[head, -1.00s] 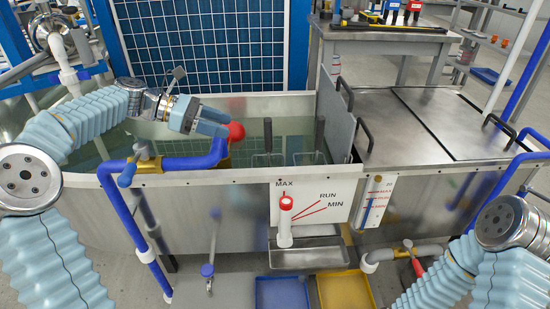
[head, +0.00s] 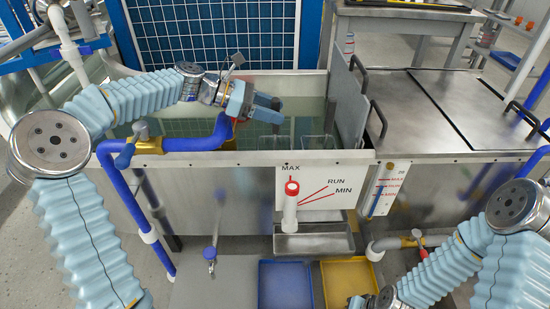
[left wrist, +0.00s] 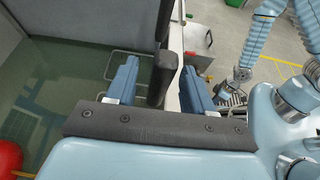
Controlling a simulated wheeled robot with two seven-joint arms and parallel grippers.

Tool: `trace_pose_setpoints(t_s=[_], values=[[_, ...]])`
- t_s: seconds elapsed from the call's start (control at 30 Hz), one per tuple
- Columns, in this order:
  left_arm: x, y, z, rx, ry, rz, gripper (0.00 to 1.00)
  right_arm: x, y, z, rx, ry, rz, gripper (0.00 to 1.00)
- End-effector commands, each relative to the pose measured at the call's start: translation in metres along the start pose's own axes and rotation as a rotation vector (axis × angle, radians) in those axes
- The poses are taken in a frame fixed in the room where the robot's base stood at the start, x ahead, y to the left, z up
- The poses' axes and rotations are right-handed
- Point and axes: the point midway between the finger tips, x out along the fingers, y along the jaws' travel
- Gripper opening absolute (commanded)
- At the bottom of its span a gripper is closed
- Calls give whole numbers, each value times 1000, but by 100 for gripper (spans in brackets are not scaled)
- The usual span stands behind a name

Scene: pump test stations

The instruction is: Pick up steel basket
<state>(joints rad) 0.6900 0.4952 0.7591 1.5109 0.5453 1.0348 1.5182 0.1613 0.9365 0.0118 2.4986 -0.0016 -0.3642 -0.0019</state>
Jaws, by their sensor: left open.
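The steel basket is only partly visible: thin wire frames (head: 316,142) stand in the liquid of the tank by its front wall, and wire also shows in the left wrist view (left wrist: 128,53). A dark upright grip (left wrist: 164,78), which seems to belong to it, stands between my left fingers in that view; I cannot tell if they touch it. My left gripper (head: 278,109) is open above the tank, pointing right; its fingers also show in the left wrist view (left wrist: 158,68). My right gripper (head: 357,302) is low at the bottom edge, mostly cut off.
A grey upright panel (head: 346,100) and a steel lid (head: 400,95) lie to the right. A red ball (left wrist: 8,160) is in the tank. Blue (head: 286,284) and yellow (head: 350,275) trays lie below.

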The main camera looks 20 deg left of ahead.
Motion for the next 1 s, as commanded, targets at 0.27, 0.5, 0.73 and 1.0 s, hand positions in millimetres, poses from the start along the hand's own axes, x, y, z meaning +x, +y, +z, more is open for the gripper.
trace_pose_setpoints(t_s=[0.27,0.5,0.73,1.0], values=[[29,-1,-1,0,0,-1,52,2,1,0,1,1,1,0],[28,-1,-1,0,0,0,41,2,1,0,1,1,1,0],[28,-1,-1,0,0,0,6,2,1,0,1,1,1,0],[28,0,-1,0,0,0,0,2,1,0,1,1,1,0]])
